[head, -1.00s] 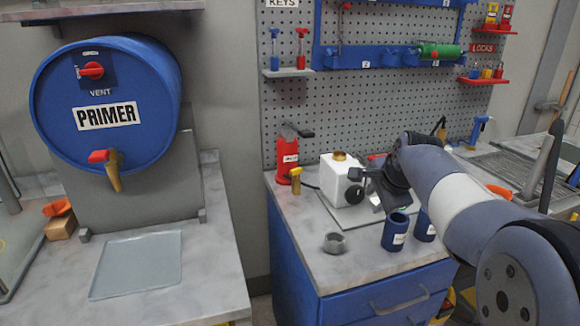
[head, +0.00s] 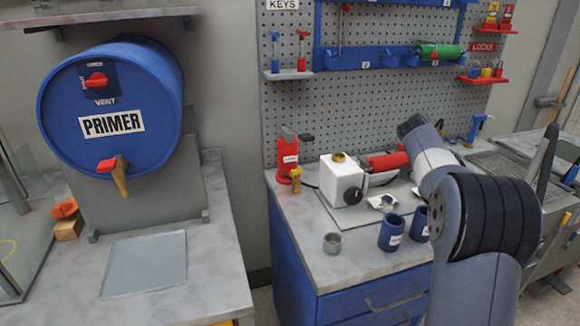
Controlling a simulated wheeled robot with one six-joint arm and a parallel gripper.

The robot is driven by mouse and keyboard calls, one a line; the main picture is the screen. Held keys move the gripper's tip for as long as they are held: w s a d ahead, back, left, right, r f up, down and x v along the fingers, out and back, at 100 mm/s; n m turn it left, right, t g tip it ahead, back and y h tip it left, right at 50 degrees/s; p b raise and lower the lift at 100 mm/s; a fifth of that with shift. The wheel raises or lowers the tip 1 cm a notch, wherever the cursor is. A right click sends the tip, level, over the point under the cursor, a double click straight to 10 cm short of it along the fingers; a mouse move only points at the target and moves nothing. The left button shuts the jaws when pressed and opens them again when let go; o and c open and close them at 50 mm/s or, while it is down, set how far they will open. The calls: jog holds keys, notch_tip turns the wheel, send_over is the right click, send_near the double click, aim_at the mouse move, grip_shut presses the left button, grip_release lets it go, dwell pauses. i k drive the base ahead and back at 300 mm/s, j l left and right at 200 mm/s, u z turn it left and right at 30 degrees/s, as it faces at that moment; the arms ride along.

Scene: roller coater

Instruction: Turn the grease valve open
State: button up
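No part is clearly labelled as the grease valve. A red canister (head: 287,150) with a dark lever on top and a small white label stands upright at the back left of the right bench. A small yellow fitting (head: 296,174) is at its lower front; I cannot tell its turn position. A white box (head: 341,178) with a brass cap stands just right of it, beside a red cylinder (head: 388,162). My arm reaches up from the lower right, right of these things and apart from the canister in the picture. My gripper is not visible.
A blue primer drum (head: 110,105) with a red vent knob (head: 96,80) and a red-handled tap (head: 107,165) is at left. A pegboard (head: 400,100) rises behind the right bench.

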aim_at(295, 172)
jog(key=j+u, duration=0.15)
jog(key=u, duration=0.2)
jog(key=i+j+u, duration=0.1)
jog(key=u, duration=0.25)
jog(key=i+u, duration=0.25)
jog(key=i+l+u, duration=0.15)
jog(key=u, duration=0.15)
